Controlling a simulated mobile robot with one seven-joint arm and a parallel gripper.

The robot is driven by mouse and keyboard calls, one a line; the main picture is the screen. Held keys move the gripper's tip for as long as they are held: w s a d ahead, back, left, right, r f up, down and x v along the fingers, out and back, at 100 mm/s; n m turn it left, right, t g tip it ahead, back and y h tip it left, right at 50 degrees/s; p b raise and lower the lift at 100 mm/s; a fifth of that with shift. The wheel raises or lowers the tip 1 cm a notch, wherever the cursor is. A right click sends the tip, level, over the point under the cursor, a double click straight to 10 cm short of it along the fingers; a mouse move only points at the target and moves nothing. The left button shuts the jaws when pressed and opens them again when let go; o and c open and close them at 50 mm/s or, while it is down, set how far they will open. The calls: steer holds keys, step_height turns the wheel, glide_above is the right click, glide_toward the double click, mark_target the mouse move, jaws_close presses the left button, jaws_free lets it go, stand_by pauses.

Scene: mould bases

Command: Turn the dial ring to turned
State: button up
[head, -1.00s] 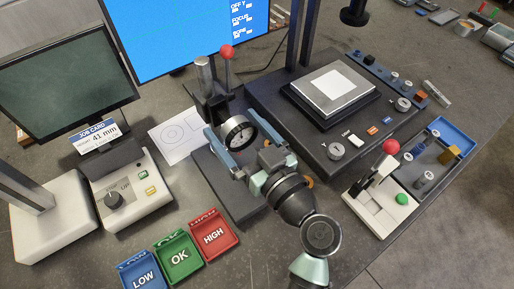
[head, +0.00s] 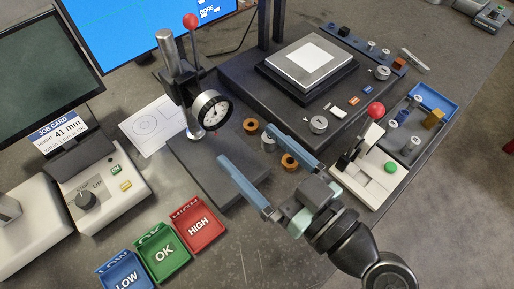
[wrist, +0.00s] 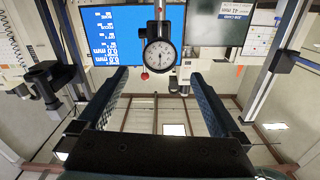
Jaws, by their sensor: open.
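Nothing is between the fingers.
Brass and grey rings (head: 289,161) stand beside the right finger. A red-knobbed lever unit (head: 372,165) and a blue parts tray (head: 436,100) are at right. Red (head: 198,228), green (head: 163,252) and blue bins stand at front left. A measuring machine (head: 240,80) stands behind.

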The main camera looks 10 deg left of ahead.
mark_target(217, 115)
steer(key=w+a+n, duration=0.1)
steer(key=w+a, duration=0.1)
steer(key=a, duration=0.1)
steer(key=w+a+n+p, duration=0.1)
steer(key=w+a+n, duration=0.1)
steer(key=w+a, duration=0.1)
steer(key=w+a+n+p, duration=0.1)
steer(key=w+a, duration=0.1)
steer(key=a, duration=0.1)
steer(key=shift+w+a+r, duration=0.2)
steer(key=shift+a, duration=0.15)
steer(key=shift+w+a+f, duration=0.1)
steer(key=shift+w+a, duration=0.15)
steer(key=shift+a, duration=0.05)
steer(key=shift+c, duration=0.2)
